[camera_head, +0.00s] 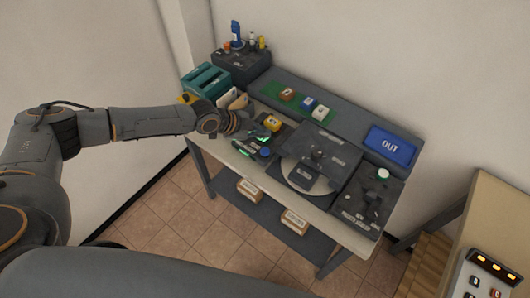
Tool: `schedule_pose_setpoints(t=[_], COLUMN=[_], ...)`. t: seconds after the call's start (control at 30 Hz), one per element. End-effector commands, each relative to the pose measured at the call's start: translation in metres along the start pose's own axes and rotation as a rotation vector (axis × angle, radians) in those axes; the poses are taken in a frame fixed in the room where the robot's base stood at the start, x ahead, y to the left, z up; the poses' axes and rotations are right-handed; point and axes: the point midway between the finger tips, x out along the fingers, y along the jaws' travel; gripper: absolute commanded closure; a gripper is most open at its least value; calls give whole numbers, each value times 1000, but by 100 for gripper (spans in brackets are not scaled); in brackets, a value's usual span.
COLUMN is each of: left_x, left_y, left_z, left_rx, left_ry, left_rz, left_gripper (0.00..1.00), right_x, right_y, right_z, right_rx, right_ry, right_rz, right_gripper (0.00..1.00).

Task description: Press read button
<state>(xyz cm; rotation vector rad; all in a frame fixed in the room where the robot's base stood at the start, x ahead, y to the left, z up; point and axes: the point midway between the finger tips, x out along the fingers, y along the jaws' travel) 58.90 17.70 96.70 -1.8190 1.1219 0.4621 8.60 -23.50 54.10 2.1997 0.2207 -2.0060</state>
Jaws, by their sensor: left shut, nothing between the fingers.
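No button with a legible "read" label shows. A yellow block or button (272,123) and a small blue knob or button (265,152) are on the dark panel at the left of the desk. A pale green round button (383,174) is on the dark panel at the right end. My left gripper (252,131) is shut and empty over the desk's left part, left of the yellow piece. Whether it touches anything there is unclear. My gripper hides part of that panel. My right gripper is not in view.
The desk (235,158) stands against the wall. A blue OUT tray (390,146), a dark central machine (320,155), coloured stamps on a green mat (299,103) and teal holders (205,81) are on it. Two labelled boxes sit on its lower shelf. A keypad (487,280) is at lower right.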

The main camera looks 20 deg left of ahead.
Motion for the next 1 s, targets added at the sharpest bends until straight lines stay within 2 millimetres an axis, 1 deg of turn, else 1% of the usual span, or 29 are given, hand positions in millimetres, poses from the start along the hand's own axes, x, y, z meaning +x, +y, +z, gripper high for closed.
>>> schedule_pose_setpoints(t=[0.03, 0.23, 0.3, 0.4, 0.5, 1.0], left_x=[9, 30, 37, 42, 43, 43], left_y=[7, 22, 27, 30, 32, 31], left_z=[7, 22, 27, 30, 32, 31], left_rx=[0, -1, -1, -1, -1, 0], left_ry=[-1, -1, 0, 0, 0, 0], left_rz=[1, 0, 0, 0, 0, 1], left_gripper=[100, 100, 100, 100, 100, 100], right_x=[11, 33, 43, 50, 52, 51], right_y=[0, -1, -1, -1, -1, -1], right_z=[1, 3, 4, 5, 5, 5], right_rx=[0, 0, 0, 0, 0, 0], right_ry=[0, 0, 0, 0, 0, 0], right_rz=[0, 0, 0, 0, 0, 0], right_gripper=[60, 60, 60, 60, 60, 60])
